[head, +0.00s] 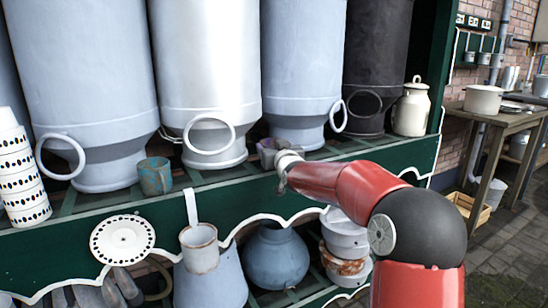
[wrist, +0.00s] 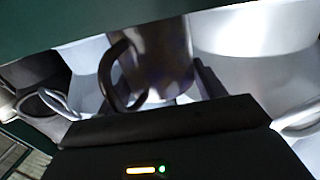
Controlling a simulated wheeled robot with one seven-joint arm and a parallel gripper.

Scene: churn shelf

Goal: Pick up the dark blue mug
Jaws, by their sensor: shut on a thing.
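The dark blue mug (wrist: 168,52) shows in the wrist view as a mottled dark bluish-brown body. Its loop handle is on the left side. In the head view the mug (head: 267,148) looks greyish purple and stands out just past the end of my arm, at the shelf's front. My gripper (head: 284,162) is shut on the mug. One dark finger shows beside the mug's right side in the wrist view; the other is hard to make out. I cannot tell whether the mug is clear of the shelf.
Large churns (head: 210,70) with ring handles stand close behind. A teal mug (head: 155,176) and stacked dotted cups (head: 20,170) are to the left on the green shelf (head: 105,205). A cream can (head: 411,108) stands to the right.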

